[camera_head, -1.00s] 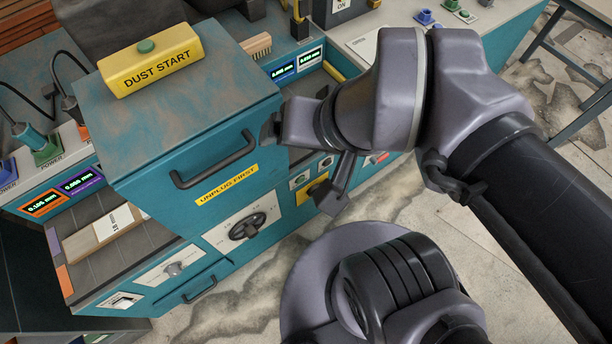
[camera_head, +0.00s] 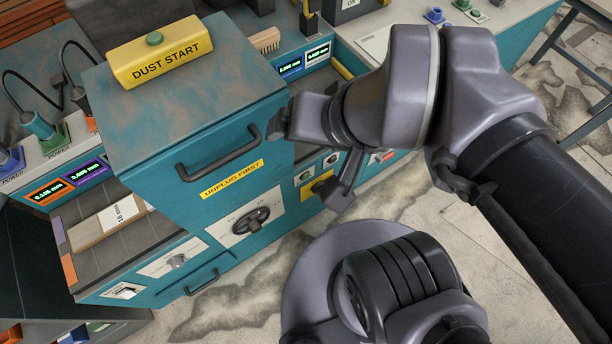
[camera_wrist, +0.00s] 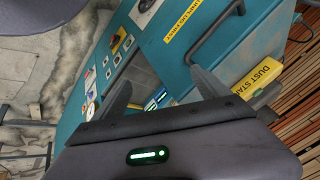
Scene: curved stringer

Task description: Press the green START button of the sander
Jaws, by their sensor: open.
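The sander is a teal machine (camera_head: 215,145) with a front panel. A small round green button (camera_head: 306,177) sits on a pale plate on that panel, partly beside my gripper's lower finger; its lettering is too small to read. A second small button plate (camera_head: 331,160) is to its right. The panel plates also show in the wrist view (camera_wrist: 107,73). My gripper (camera_head: 313,158) is open and empty, in front of the machine near these plates. In the wrist view its fingers (camera_wrist: 163,91) are spread apart, with the teal front beyond them.
A yellow DUST START box (camera_head: 160,58) with a green button on top stands on the teal cabinet. A black handle (camera_head: 215,160) sticks out of the cabinet front. A yellow-and-dark control (camera_head: 318,188) is below the small buttons. A worn floor (camera_head: 235,300) lies in front.

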